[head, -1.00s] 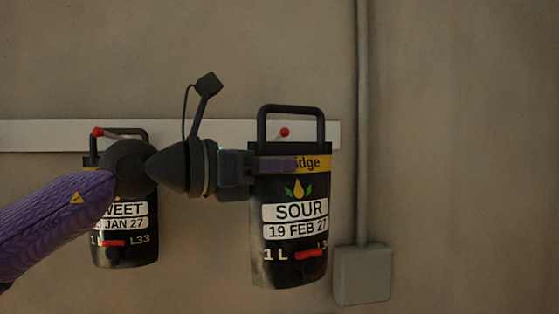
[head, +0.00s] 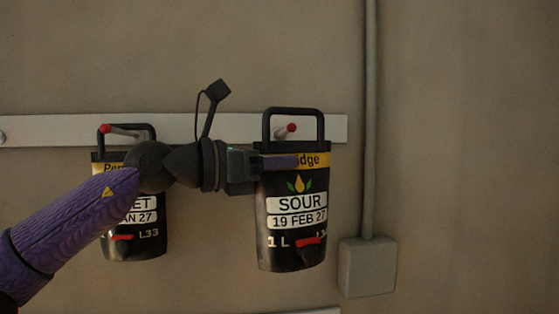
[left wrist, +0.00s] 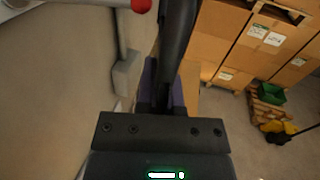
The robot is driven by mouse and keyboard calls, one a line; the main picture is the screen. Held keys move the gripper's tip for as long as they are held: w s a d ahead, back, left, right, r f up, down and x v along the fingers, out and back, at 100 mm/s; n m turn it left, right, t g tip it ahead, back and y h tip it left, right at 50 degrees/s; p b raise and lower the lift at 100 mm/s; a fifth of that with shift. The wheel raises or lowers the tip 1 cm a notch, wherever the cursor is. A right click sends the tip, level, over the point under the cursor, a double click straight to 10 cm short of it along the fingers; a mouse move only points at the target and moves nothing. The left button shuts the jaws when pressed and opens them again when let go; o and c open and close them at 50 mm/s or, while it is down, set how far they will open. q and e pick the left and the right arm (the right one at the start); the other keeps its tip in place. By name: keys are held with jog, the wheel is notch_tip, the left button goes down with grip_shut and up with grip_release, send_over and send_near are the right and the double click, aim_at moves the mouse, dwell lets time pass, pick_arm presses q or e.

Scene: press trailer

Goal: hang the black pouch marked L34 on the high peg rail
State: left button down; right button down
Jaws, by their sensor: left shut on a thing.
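The black pouch (head: 292,240), labelled SOUR, 19 FEB 27, with its L-number partly cut off at its right edge, hangs upright from my left gripper (head: 285,162). The gripper is shut on its upper part, by the yellow band. Its stiff loop handle stands up in front of the high peg rail (head: 225,127). A red-tipped peg (head: 291,128) shows through the loop. In the left wrist view, the red tip (left wrist: 141,5) is on the wall side of the black handle (left wrist: 177,45), with a small gap between. My right gripper is out of view.
Another black pouch (head: 137,246), marked L33, hangs on a peg to the left, partly behind my left arm. A grey conduit (head: 370,120) and box (head: 367,267) are on the wall at right. Cardboard boxes (left wrist: 240,45) and a pallet (left wrist: 268,115) show in the left wrist view.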

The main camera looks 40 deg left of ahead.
pick_arm(q)
jog(key=shift+r, duration=0.2)
jog(key=shift+w+a+p, duration=0.15)
jog(key=shift+a+p, duration=0.1)
jog(key=shift+p, duration=0.1)
jog(key=w+a+p, duration=0.1)
jog(key=a, duration=0.1)
jog(key=w+a+p, duration=0.1)
jog(key=w+p, duration=0.1)
jog(key=shift+a, duration=0.4)
jog(key=shift+w+a+f, duration=0.15)
jog(key=shift+a+f, duration=0.05)
jog(key=shift+f, duration=0.2)
jog(key=shift+w+a+f, duration=0.1)
jog(key=shift+a+f, duration=0.05)
jog(key=shift+f, duration=0.25)
dwell(0.4)
dwell(0.4)
jog(key=c, duration=0.7)
grip_release()
